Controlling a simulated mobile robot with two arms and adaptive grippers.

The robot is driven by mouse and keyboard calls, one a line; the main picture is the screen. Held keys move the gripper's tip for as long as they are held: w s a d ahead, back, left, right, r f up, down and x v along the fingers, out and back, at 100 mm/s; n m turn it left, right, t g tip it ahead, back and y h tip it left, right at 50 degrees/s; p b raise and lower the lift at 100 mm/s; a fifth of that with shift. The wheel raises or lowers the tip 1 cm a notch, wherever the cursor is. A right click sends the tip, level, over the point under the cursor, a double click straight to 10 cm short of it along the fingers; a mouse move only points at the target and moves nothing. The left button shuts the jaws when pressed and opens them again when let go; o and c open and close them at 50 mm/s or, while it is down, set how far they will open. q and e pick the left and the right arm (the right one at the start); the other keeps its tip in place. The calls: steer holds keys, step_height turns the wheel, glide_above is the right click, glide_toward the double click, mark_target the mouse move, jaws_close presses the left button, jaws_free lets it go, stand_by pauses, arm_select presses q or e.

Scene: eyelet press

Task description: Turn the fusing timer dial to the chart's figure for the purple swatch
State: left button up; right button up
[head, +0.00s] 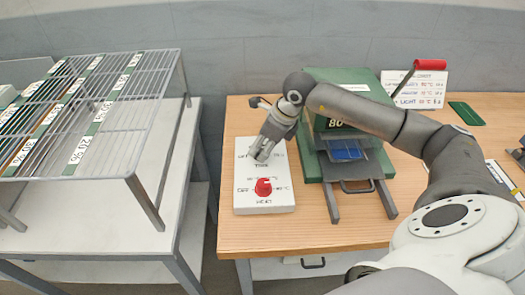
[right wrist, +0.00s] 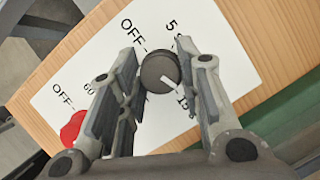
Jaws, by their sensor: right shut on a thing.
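The fusing timer dial (right wrist: 160,72) is a dark round knob on a white panel (head: 248,205). Its white pointer points to the lower right in the right wrist view, near the printed 15; OFF and 5 are also printed around it. My right gripper (head: 262,152) reaches down over the panel's upper part and is shut on the dial, one finger on each side. In the head view the gripper hides the dial. A white chart card (head: 418,90) stands at the back right; its figures and any purple swatch are too small to read. My left gripper is not in view.
A red HEAT knob (head: 263,187) sits below the timer on the same panel. A green press (head: 312,165) with a blue piece (head: 347,152) stands close to the right, under my right arm. A wire rack (head: 150,85) with percentage labels stands at the left.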

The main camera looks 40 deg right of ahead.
steer(key=shift+m+t+h+b, duration=0.3)
steer(key=shift+m+h+b, duration=0.4)
steer(key=shift+m+b, duration=0.9)
steer(key=shift+m, duration=0.5)
steer(key=shift+p, duration=0.3)
steer(key=o, duration=1)
steer(key=shift+s+r, duration=0.1)
steer(key=shift+r, duration=0.05)
steer(key=v, duration=1.1)
steer(key=shift+s+a+r, duration=0.1)
steer(key=shift+s+r, duration=0.05)
steer(key=shift+r, duration=0.2)
